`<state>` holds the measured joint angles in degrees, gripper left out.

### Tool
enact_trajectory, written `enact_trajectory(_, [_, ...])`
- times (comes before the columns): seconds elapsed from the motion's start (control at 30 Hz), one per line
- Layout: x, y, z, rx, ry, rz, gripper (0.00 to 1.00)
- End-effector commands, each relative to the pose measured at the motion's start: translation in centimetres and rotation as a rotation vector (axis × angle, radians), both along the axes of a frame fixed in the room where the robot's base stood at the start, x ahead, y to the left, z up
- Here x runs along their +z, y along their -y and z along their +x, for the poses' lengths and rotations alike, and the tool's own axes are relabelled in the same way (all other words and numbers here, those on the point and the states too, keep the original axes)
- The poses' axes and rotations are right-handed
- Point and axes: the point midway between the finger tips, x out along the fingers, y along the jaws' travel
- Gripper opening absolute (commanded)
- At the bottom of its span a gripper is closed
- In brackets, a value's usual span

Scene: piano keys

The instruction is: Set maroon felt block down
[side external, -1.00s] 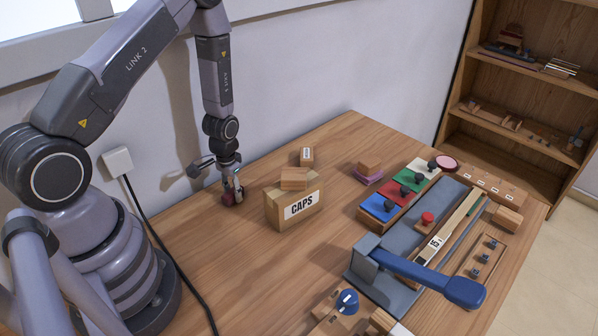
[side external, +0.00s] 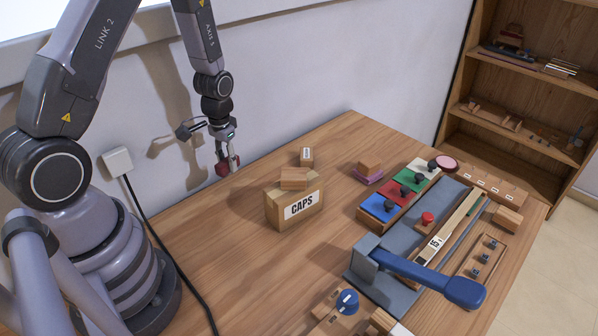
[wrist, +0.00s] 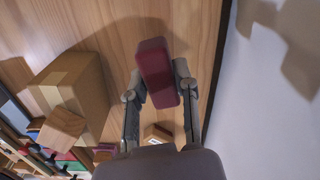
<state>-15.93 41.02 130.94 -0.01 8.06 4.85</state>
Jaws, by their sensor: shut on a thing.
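The maroon felt block (side external: 229,166) is held between the fingertips of my gripper (side external: 225,158), above the wooden table near the wall. In the wrist view the block (wrist: 156,70) is a rounded maroon bar with a gripper finger on each side. My gripper (wrist: 159,88) is shut on it. Bare tabletop shows beyond the block in the wrist view, with a gap below the block in the side view.
The CAPS carton (side external: 293,203), with a wooden block (side external: 294,178) on top, stands right of my gripper. A small labelled box (side external: 307,156) is behind it. The wall (wrist: 270,100) is close on the right in the wrist view. Table (side external: 190,240) left of the carton is clear.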

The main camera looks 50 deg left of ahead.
Motion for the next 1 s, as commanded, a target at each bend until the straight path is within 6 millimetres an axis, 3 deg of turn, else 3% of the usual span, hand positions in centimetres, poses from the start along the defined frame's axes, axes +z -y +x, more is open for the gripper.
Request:
enact_trajectory(0.3, [5.5, 0.0, 0.1, 0.000, 0.006, 0.001, 0.08])
enact_trajectory(0.47, [5.3, 3.3, 1.0, -0.030, 0.000, 0.000, 0.08])
enact_trajectory(0.67, [5.3, 9.0, 2.0, -0.073, 0.000, 0.000, 0.08])
enact_trajectory(0.9, [5.3, 19.2, 1.3, -0.143, 0.001, -0.001, 0.08])
enact_trajectory(1.0, [5.3, 22.4, 0.4, -0.162, 0.001, -0.001, 0.08])
